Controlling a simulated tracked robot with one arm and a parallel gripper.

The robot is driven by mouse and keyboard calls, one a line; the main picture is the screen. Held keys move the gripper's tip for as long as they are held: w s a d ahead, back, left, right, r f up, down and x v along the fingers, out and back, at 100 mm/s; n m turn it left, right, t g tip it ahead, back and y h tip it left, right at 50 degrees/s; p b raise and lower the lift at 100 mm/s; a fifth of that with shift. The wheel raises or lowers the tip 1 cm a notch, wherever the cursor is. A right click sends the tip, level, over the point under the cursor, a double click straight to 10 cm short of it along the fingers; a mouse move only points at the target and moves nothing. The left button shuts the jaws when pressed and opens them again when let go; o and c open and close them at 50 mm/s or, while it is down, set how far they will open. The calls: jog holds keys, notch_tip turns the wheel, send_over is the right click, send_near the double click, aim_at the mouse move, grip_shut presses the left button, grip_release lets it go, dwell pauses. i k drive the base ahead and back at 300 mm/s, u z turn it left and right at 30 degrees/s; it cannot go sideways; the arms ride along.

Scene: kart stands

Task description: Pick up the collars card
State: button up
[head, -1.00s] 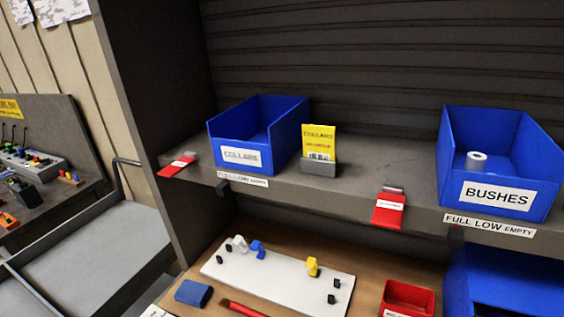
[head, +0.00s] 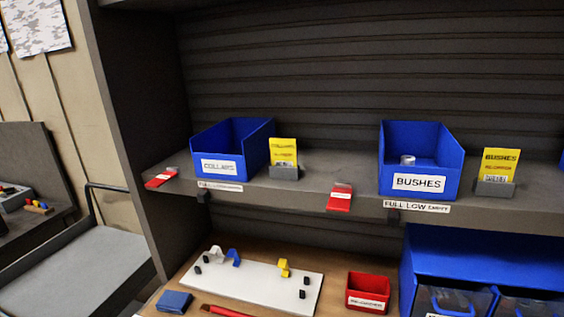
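The yellow collars card (head: 284,151) stands upright in a small grey holder (head: 285,173) on the shelf. It is just right of the blue bin labelled COLLARS (head: 218,167), whose inside looks empty from here. The small print on the card is too blurred to read. My gripper does not show in the head view.
Right along the shelf (head: 300,190) are a red tag (head: 340,197), a blue BUSHES bin (head: 420,181) with a grey bush inside, and a yellow bushes card (head: 499,163). Another red tag (head: 161,178) is at left. Below are a white board (head: 255,288) and red box (head: 368,292).

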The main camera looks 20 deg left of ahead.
aim_at(283, 152)
jog(key=z, duration=0.05)
jog(key=i, duration=0.9)
jog(key=u, duration=0.05)
